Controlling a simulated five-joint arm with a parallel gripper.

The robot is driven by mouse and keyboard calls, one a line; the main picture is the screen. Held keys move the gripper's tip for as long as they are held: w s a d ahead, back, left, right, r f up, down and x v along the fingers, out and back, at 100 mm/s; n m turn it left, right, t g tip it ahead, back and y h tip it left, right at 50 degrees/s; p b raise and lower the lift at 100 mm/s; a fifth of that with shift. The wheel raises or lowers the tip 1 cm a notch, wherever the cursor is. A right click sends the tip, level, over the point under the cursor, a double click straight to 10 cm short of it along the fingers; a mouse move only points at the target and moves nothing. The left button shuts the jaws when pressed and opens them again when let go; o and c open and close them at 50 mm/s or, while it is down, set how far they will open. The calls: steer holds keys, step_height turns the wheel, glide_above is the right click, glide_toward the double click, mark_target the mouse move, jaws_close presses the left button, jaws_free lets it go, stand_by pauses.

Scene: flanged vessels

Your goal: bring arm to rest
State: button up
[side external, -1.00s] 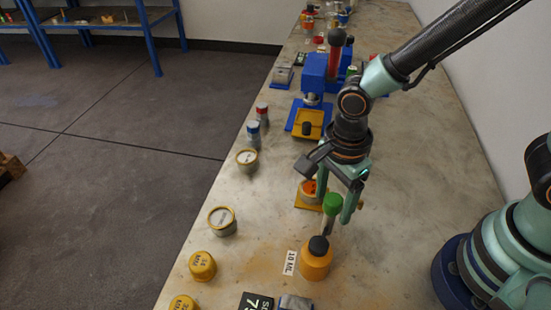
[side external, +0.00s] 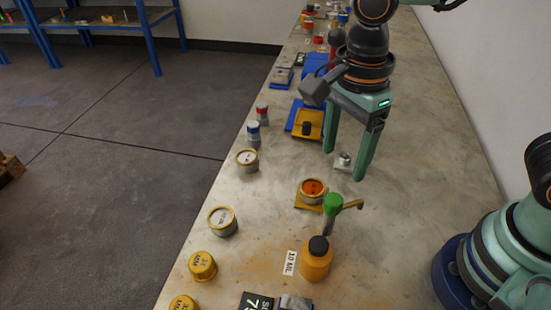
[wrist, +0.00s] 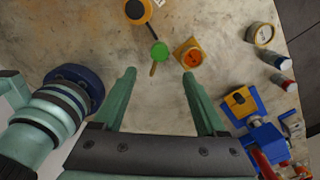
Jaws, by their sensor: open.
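My gripper (side external: 343,164) is open and empty, raised above the bench, with its two green fingers pointing down. In the wrist view my gripper (wrist: 158,76) shows its fingers wide apart with only bench surface between them. A green-capped item (side external: 332,204) with a tan handle stands beside an open yellow-rimmed vessel with orange inside (side external: 313,188).
Lidded tins (side external: 222,221) and small red and blue-capped jars (side external: 253,132) line the left edge. The right middle bench is clear.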

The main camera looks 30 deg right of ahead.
steer(key=shift+r, duration=0.15)
steer(key=shift+d, duration=0.1)
steer(key=w+d+r+n+t, duration=0.1)
steer(key=d+r+n+t, duration=0.1)
steer(key=d+n, duration=0.6)
steer(key=w+d+r+n+t, duration=0.2)
steer(key=d+r+n+t, duration=0.1)
steer(key=d+n, duration=0.5)
steer(key=shift+r+n+t, duration=0.2)
steer(key=shift+n+t, duration=0.1)
steer(key=shift+n, duration=0.8)
